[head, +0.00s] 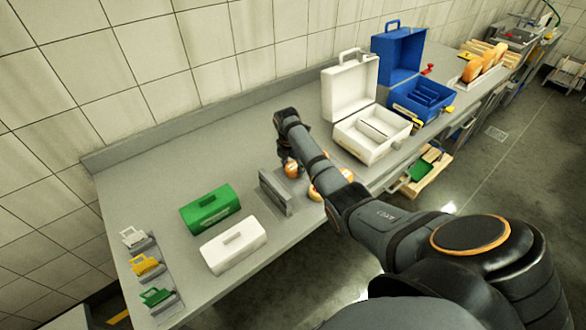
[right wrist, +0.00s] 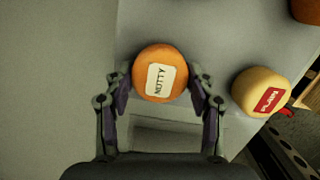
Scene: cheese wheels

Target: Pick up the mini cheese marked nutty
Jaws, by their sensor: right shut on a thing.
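The mini cheese marked nutty (right wrist: 150,72) is a small orange wheel with a white label reading NUTTY. It sits between the two fingers of my right gripper (right wrist: 160,85), which is shut on it. In the head view the orange cheese (head: 291,170) shows just below my right gripper (head: 290,158), over the grey worktop near a grey upright plate. I cannot tell whether the cheese touches the worktop. A paler cheese with a red label reading PLAIN (right wrist: 262,92) lies to the right, apart from the gripper. My left gripper is not in view.
On the worktop (head: 150,190) stand a grey upright plate (head: 275,193), a green box (head: 210,208), a white box (head: 233,245) and an open white case (head: 348,92). An open blue case (head: 398,55) stands beyond. The worktop behind the green box is clear.

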